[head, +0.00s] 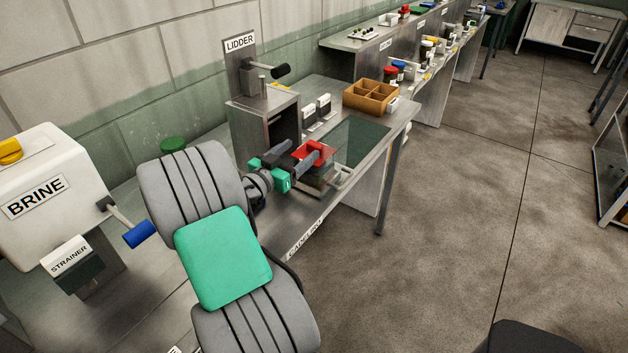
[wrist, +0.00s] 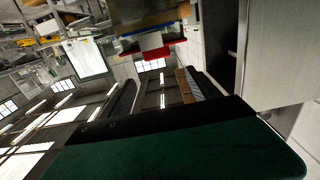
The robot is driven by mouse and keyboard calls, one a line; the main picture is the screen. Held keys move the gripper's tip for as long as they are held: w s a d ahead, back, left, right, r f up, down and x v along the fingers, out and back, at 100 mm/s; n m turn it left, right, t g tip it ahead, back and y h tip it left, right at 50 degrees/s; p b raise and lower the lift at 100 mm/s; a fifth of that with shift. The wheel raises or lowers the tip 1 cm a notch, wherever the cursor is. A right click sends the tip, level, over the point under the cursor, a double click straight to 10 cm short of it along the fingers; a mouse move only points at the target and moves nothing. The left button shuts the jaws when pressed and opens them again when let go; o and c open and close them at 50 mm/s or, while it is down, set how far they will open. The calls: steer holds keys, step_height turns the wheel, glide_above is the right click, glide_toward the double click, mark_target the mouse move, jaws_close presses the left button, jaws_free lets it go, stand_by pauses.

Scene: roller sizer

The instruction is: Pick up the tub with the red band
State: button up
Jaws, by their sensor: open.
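My gripper (head: 291,156) is open, with two dark fingers, over the near bench in the head view. A red plate with a raised red block (head: 316,152) sits right by the fingertips; I cannot tell whether they touch it. The red block also shows in the wrist view (wrist: 154,46), near the top. I cannot make out a tub with a red band for certain. A small red-topped container (head: 390,74) stands on the farther bench, too small to tell whether it has a band. Nothing clearly shows between the fingers.
The LIDDER station (head: 262,118) with its black-knobbed lever stands behind my gripper. A brown divided box (head: 371,96) is at the bench's far end. A BRINE tank (head: 45,195) with a blue-handled lever is at left. The floor at right is largely open.

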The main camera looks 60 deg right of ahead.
mark_target(312, 146)
steer(key=d, duration=0.2)
steer(key=s+d+f+p, duration=0.1)
steer(key=d, duration=0.2)
steer(key=d+f+p, duration=0.1)
steer(key=d, duration=0.1)
steer(key=shift+s+d+f, duration=0.1)
steer(key=shift+s+d, duration=0.05)
steer(key=shift+d, duration=0.25)
steer(key=shift+c, duration=0.2)
jaws_close()
stand_by(0.4)
